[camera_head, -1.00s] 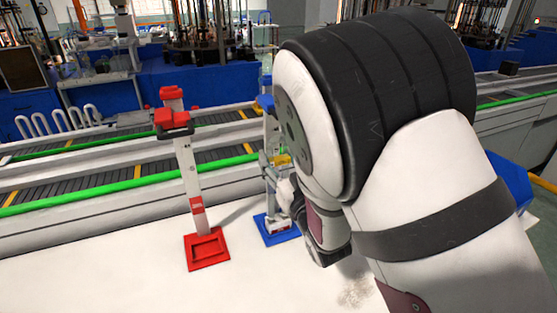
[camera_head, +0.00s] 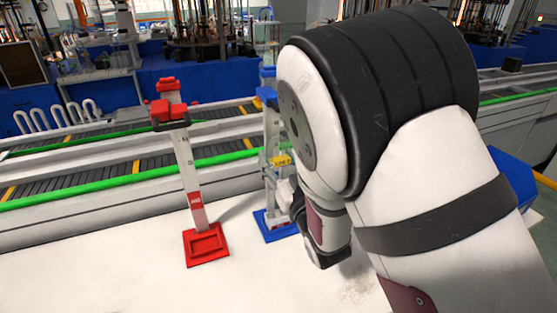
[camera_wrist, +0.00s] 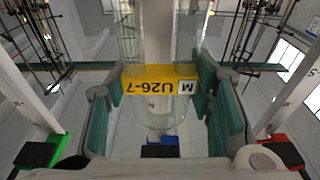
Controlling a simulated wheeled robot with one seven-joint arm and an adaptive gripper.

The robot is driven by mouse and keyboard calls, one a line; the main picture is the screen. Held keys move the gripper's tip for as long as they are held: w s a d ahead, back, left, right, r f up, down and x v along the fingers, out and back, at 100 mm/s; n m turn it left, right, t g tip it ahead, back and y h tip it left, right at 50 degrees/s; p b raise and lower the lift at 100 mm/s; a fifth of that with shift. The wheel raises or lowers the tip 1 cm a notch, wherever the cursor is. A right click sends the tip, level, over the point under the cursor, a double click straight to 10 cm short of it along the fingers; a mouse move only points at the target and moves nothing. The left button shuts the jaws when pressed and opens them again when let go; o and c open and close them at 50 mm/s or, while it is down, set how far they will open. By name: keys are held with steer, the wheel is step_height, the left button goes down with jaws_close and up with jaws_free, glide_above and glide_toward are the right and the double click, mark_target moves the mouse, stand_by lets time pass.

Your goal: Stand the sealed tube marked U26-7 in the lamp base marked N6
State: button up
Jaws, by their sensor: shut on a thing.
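The glass tube with the yellow U26-7 label (camera_wrist: 150,86) stands between the two teal finger pads of my gripper (camera_wrist: 160,112) in the wrist view, its lettering upside down. My gripper is shut on it. The yellow label (camera_head: 281,160) also shows in the head view, in front of the stand with the blue base (camera_head: 275,232); my arm hides most of the gripper. In the wrist view a white column with a blue part (camera_wrist: 160,151) lies behind the tube. I cannot read N6 on any base, nor tell whether the tube touches the blue one.
A stand with a red base (camera_head: 205,250) and red clamp is left of the blue one. In the wrist view, posts with a green part (camera_wrist: 58,150) and a red part (camera_wrist: 285,148) flank the tube. The white tabletop (camera_head: 100,270) is clear at front left.

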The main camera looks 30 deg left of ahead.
stand_by(0.4)
steer(key=o, duration=1.3)
steer(key=shift+c, duration=0.2)
steer(key=shift+d+f, duration=0.1)
steer(key=v, duration=1.1)
steer(key=shift+s+d, duration=0.25)
steer(key=shift+s, duration=0.1)
